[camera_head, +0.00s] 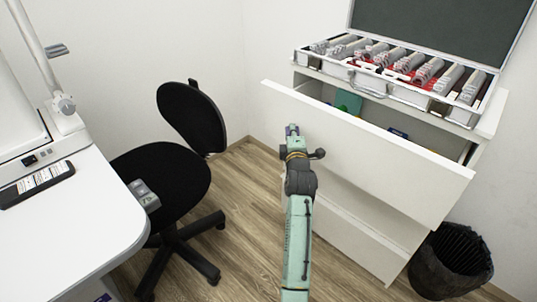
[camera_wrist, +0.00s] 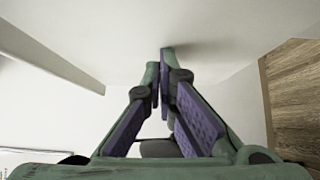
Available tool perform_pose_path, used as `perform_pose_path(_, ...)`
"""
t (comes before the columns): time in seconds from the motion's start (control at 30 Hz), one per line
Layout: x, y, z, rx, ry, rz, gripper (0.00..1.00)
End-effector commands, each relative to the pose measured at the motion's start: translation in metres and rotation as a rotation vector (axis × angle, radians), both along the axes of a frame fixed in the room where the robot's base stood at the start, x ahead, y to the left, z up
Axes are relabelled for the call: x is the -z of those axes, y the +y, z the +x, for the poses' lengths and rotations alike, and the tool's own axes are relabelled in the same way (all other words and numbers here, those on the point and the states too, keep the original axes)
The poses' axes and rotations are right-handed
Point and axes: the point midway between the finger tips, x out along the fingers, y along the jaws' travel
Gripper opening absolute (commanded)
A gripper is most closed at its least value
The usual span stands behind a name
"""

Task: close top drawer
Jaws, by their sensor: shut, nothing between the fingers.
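The top drawer (camera_head: 375,145) of the white cabinet is pulled open in the head view. Its front panel stands well out from the cabinet body, and a green item (camera_head: 348,101) lies inside. My gripper (camera_head: 292,130) is in front of the left part of this panel in the picture; I cannot tell whether it touches it. In the wrist view my gripper (camera_wrist: 164,62) has its purple-padded fingers together at the tips, with nothing between them. A plain white surface (camera_wrist: 215,30) fills the view close beyond the fingertips.
An open case (camera_head: 400,75) of trial lenses sits on the cabinet top. The lower drawer fronts (camera_head: 360,235) look shut. A black bin (camera_head: 452,262) stands at the right. A black swivel chair (camera_head: 160,180) and a white table (camera_head: 75,225) are at the left. Wood floor (camera_head: 250,200) shows between.

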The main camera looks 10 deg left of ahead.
Motion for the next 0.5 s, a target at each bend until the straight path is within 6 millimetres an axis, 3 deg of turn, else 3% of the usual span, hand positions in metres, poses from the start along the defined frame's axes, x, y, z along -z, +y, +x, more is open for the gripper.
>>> perform_pose_path(0.2, 0.006, -0.023, 0.037, 0.004, -0.003, -0.001, 0.00)
perform_pose_path(0.5, 0.005, -0.046, 0.078, 0.002, -0.001, -0.002, 0.00)
